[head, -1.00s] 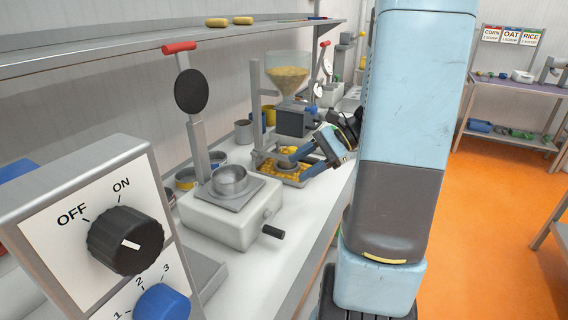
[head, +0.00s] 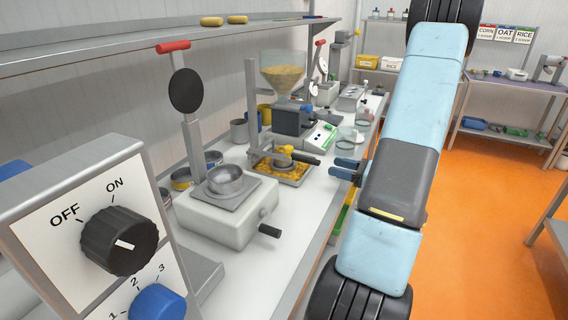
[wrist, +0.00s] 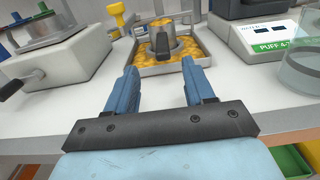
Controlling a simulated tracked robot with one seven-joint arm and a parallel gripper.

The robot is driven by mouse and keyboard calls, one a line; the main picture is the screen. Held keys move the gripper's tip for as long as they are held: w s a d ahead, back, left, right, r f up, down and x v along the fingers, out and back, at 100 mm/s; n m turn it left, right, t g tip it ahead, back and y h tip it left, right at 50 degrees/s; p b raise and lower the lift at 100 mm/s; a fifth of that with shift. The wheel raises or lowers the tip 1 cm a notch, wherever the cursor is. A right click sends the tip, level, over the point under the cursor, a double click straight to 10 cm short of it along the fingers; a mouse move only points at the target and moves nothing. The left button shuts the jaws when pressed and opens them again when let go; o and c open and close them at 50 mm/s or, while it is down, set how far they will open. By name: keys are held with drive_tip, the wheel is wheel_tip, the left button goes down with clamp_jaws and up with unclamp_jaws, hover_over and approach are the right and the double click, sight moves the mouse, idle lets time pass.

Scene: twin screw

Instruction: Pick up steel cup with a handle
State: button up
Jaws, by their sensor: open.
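The steel cup (wrist: 178,40) sits in a metal tray (wrist: 147,69) of yellow grains, filled with the same grains. Its dark handle (wrist: 162,43) points toward my gripper in the wrist view. In the head view the cup (head: 283,155) is small, with its dark handle (head: 306,158) reaching right over the tray's edge. My gripper (wrist: 160,68) is open and empty, its two blue fingers apart. The handle lies ahead of the gap between them, not touching. In the head view my gripper (head: 338,168) is right of the tray, near the bench edge.
A white press (head: 225,210) stands left of the tray. A white machine with a green label (head: 318,136) and a clear glass beaker (wrist: 303,68) stand to its right. A hopper of grain (head: 287,75) rises behind. Bare bench lies before the tray.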

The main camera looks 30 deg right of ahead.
sight(306, 158)
drive_tip(key=x, duration=1.1)
drive_tip(key=shift+w+a, duration=0.1)
drive_tip(key=shift+w, duration=0.2)
clamp_jaws()
